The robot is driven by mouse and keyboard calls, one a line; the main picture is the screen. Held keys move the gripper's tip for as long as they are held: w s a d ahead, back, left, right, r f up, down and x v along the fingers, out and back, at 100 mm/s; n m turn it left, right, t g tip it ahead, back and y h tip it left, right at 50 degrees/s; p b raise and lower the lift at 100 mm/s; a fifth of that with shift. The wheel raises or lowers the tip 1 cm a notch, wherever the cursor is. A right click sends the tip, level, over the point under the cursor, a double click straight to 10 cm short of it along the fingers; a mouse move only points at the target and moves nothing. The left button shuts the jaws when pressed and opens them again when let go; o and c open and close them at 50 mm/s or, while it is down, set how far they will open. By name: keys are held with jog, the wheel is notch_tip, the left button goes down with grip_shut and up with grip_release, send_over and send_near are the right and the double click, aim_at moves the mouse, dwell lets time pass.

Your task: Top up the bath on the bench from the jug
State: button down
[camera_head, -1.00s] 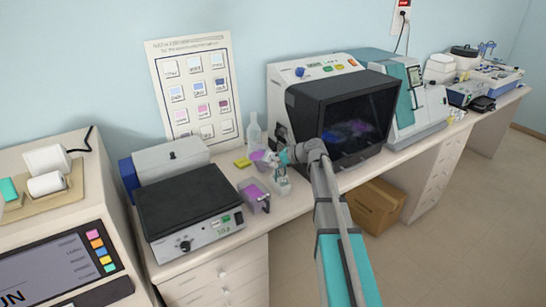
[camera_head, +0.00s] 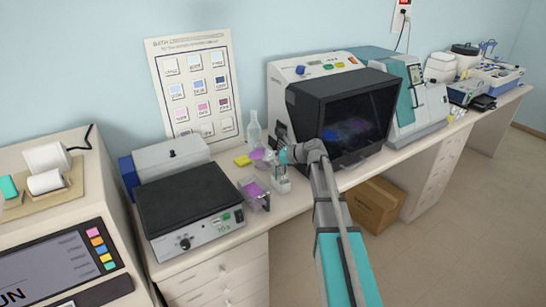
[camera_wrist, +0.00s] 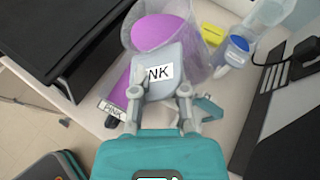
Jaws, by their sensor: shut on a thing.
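The clear jug (camera_wrist: 195,58) holds purple liquid and has a grey plate marked "NK", its first letters hidden. In the head view the jug (camera_head: 260,155) is small, above the bench by the bath. My gripper (camera_wrist: 161,95) is shut on the jug at its labelled side; in the head view it (camera_head: 281,157) is partly hidden by my arm. The bath (camera_head: 254,193) is a small clear box with purple in it, in front of the jug. In the wrist view the bath (camera_wrist: 117,92), labelled "PINK", shows partly, left of and below the jug. No pouring stream is visible.
A black-topped hotplate (camera_head: 185,200) stands close left of the bath. A clear bottle (camera_head: 254,128) and a yellow block (camera_head: 242,160) stand behind. A blue-capped container (camera_wrist: 238,45) is right of the jug. A dark-fronted machine (camera_head: 345,115) stands to the right.

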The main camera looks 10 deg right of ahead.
aim_at(263, 164)
jog(key=shift+f+n+t, duration=0.15)
jog(key=shift+n+t, duration=0.15)
jog(key=shift+n, duration=0.2)
jog(key=shift+s+a+f+n+t+h+b, duration=0.2)
jog(key=shift+f+n+t+h+b, duration=0.35)
jog(key=shift+n+b, duration=0.4)
dwell(1.9)
jog(key=shift+s+a+f+n+t+h+b, duration=0.15)
jog(key=shift+f+n+t+b, duration=0.2)
jog(key=shift+b, duration=0.3)
jog(key=shift+s+f+n+t+h+b, duration=0.15)
jog(key=shift+f+n+t+b, duration=0.2)
jog(key=shift+n+b, duration=0.2)
jog(key=shift+a+f+n+t+h+b, duration=0.15)
jog(key=shift+f+n+t+b, duration=0.15)
jog(key=shift+b, duration=0.4)
dwell(2.7)
